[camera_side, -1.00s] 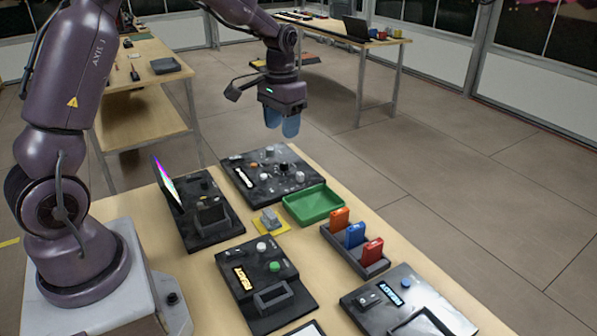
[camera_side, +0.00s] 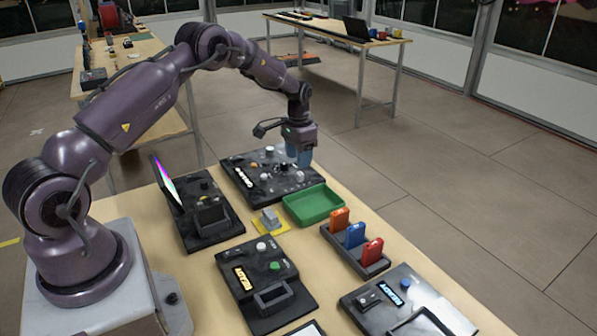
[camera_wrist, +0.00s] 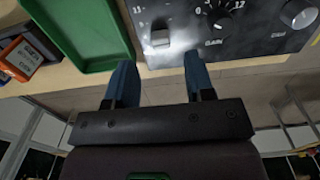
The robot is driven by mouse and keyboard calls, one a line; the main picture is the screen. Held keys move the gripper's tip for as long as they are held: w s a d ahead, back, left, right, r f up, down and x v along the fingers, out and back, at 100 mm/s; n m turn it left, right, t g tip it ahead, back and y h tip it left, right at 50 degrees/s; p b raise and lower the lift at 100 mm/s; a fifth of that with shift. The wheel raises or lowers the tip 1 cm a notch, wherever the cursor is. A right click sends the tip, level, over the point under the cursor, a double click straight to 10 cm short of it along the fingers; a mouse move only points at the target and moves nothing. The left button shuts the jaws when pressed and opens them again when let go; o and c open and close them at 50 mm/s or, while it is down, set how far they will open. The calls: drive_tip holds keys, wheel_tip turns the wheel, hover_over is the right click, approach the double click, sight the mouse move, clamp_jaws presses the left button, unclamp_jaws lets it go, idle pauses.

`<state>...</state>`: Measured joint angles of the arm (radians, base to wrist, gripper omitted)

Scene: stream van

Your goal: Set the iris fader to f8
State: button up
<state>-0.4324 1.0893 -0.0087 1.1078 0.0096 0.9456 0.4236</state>
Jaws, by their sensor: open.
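The black control panel (camera_side: 240,172) lies at the far end of the bench in the side view. The wrist view shows part of the same panel (camera_wrist: 185,58), with a pale fader cap (camera_wrist: 160,38) beside a printed scale. One mark reads like 11; the others are too small to read, so I cannot tell the exact setting. My gripper (camera_side: 303,160) is over the panel's right side in the side view. In the wrist view my gripper (camera_wrist: 160,62) is open, its two blue fingers apart and empty, with the cap between and just beyond the fingertips.
A black gain knob (camera_wrist: 220,20) and a silver knob (camera_wrist: 298,13) sit right of the fader. A green tray (camera_side: 344,208) adjoins the panel. A rack (camera_side: 349,256) holds orange, blue and red blocks. Other panels (camera_side: 247,297) stand nearer the camera.

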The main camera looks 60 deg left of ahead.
sight(298, 174)
wheel_tip(298, 174, down, 5)
drive_tip(key=shift+f, duration=0.15)
